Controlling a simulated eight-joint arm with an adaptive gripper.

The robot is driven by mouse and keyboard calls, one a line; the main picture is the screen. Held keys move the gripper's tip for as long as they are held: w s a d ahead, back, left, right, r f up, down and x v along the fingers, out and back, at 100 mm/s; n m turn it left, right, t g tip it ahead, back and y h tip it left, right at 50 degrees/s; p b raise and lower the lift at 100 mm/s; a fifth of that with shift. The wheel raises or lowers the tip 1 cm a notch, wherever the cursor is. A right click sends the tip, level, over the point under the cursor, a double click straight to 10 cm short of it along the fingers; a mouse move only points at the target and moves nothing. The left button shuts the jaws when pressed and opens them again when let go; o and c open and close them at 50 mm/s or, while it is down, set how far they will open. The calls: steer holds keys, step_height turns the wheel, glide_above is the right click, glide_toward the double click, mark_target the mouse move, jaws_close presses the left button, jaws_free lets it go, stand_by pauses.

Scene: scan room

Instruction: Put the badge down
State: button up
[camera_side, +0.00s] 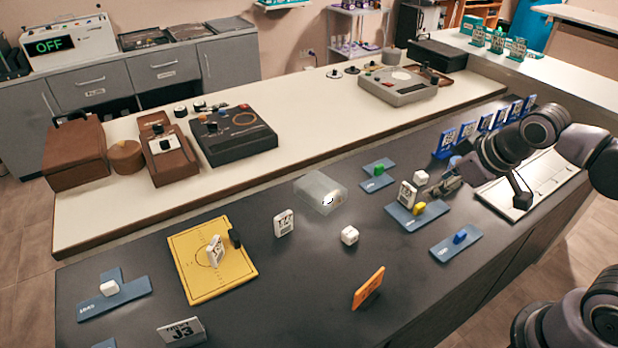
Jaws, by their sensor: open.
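My gripper (447,186) is open at the right, pointing left. A white marked badge (406,194) stands upright just left of its fingertips, on a blue-grey pad (401,213) with a yellow block (419,208). A small gap seems to show between fingers and badge, but contact is hard to judge. Other badges stand apart: a white one (284,223) on the dark table, one (215,251) on the yellow board, a J3 one (182,331) at the front, and an orange one (369,288). I cannot tell which badge the task names.
A clear box (320,192) lies behind. Blue-grey pads (456,244) hold coloured blocks. Several blue holders (467,132) line the back right. Dark table between the cube and orange badge is free.

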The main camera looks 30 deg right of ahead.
steer(key=w+d+f+n+g+h, duration=0.25)
steer(key=w+d+n+h, duration=0.3)
steer(key=w+n, duration=0.3)
steer(key=n+g+h, duration=0.4)
steer(key=n+h, duration=0.3)
steer(key=n, duration=0.1)
glide_above(407, 189)
steer(key=a, duration=0.3)
step_height(407, 189, down, 5)
steer(key=shift+d+f+m, duration=0.15)
steer(key=shift+f, duration=0.85)
steer(key=shift+d+f+m, duration=0.1)
steer(key=shift+f, duration=0.85)
step_height(407, 189, down, 3)
steer(key=shift+f, duration=0.15)
steer(key=shift+x, duration=0.8)
steer(key=shift+d+f, duration=0.15)
steer(key=shift+d, duration=0.5)
steer(key=c, duration=0.8)
